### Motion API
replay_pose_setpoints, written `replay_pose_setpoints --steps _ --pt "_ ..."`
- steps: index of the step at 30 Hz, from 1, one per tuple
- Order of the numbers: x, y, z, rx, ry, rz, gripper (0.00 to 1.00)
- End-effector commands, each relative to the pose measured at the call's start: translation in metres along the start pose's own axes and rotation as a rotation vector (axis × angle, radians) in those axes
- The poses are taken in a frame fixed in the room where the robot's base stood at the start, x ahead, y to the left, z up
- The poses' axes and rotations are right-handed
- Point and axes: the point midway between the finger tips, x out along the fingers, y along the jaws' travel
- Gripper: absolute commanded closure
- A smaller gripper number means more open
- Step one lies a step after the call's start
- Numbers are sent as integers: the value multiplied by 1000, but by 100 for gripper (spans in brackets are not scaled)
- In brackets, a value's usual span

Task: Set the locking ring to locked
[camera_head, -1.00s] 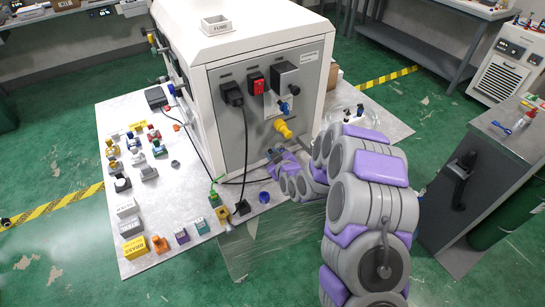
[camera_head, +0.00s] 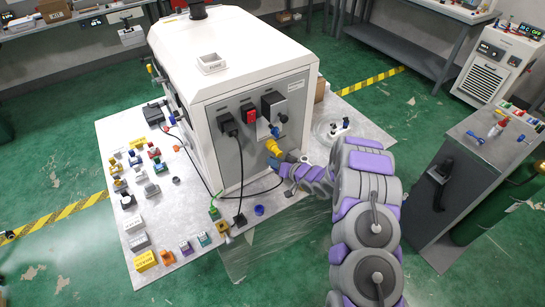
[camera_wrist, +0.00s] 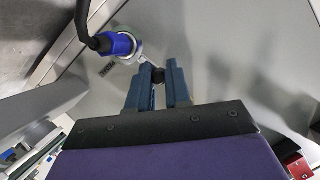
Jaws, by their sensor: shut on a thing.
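In the wrist view a blue plug (camera_wrist: 119,44) with a thick black cable sits in a pale round ring (camera_wrist: 134,57) on the grey panel. I take this as the locking ring. A thin light lever runs from the ring toward my gripper (camera_wrist: 158,77), whose dark blue fingers are shut on a small dark piece at its end. Any lock marking is unreadable. The ring cannot be made out there.
The white machine (camera_head: 200,80) stands on a light board (camera_head: 130,190) holding several small parts at the left. A black cable (camera_head: 241,170) hangs down the panel.

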Motion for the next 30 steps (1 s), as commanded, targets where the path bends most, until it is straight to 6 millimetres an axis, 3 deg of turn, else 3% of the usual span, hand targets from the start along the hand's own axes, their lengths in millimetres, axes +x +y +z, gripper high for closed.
replay_pose_setpoints --steps 13,30 --pt "-3 10 -6 217 -1 -87 100" --pt "-3 15 -8 251 3 -97 100"
